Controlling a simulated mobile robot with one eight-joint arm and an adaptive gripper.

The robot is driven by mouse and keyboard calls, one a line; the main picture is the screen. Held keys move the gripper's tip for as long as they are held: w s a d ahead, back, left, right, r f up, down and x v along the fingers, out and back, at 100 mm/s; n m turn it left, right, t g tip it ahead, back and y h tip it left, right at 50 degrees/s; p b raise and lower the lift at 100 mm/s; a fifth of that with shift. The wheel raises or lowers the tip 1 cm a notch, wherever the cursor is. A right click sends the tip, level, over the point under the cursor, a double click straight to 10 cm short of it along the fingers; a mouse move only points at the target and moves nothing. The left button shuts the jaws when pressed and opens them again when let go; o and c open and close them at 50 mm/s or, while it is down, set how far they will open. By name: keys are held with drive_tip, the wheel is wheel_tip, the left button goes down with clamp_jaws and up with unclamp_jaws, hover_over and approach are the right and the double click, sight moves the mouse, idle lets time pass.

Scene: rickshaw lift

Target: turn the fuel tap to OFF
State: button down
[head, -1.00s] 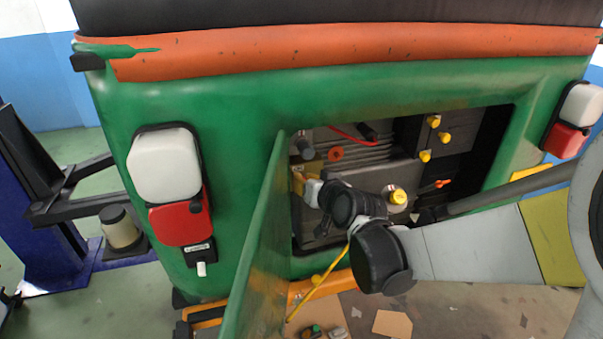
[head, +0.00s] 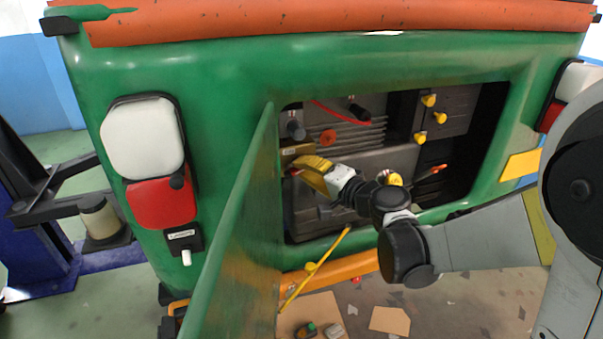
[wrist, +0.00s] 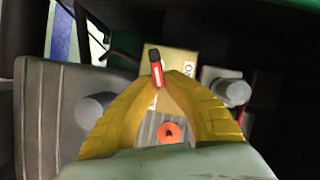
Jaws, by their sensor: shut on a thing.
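The fuel tap's red lever (wrist: 156,73) with a dark end shows in the wrist view, between the tips of my gripper's yellow fingers (wrist: 165,80). It lies nearly upright in that picture, tilted slightly. Behind it is a brass-coloured plate (wrist: 181,60) with lettering that seems to read ON at its right side; other lettering is hidden or unreadable. In the head view my gripper (head: 303,170) reaches into the open bay just below the plate (head: 297,149), shut on the lever, which is mostly hidden there.
The open green door (head: 235,220) stands just left of my gripper. An orange-red knob (head: 328,137) and a grey knob (head: 296,130) sit close above. Yellow knobs (head: 419,138) are to the right. A yellow rod (head: 318,262) slants below the bay.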

drive_tip(key=shift+f+m+t+y+b, duration=0.3)
drive_tip(key=shift+m+y+b, duration=0.1)
drive_tip(key=shift+m+b, duration=0.4)
drive_tip(key=shift+f+m+t+y+b, duration=0.25)
drive_tip(key=shift+m+y+b, duration=0.25)
drive_tip(key=shift+m, duration=0.4)
drive_tip(key=c, duration=1.7)
unclamp_jaws()
drive_tip(key=shift+c, duration=0.2)
drive_tip(key=v, duration=1.2)
drive_tip(key=shift+r, duration=0.15)
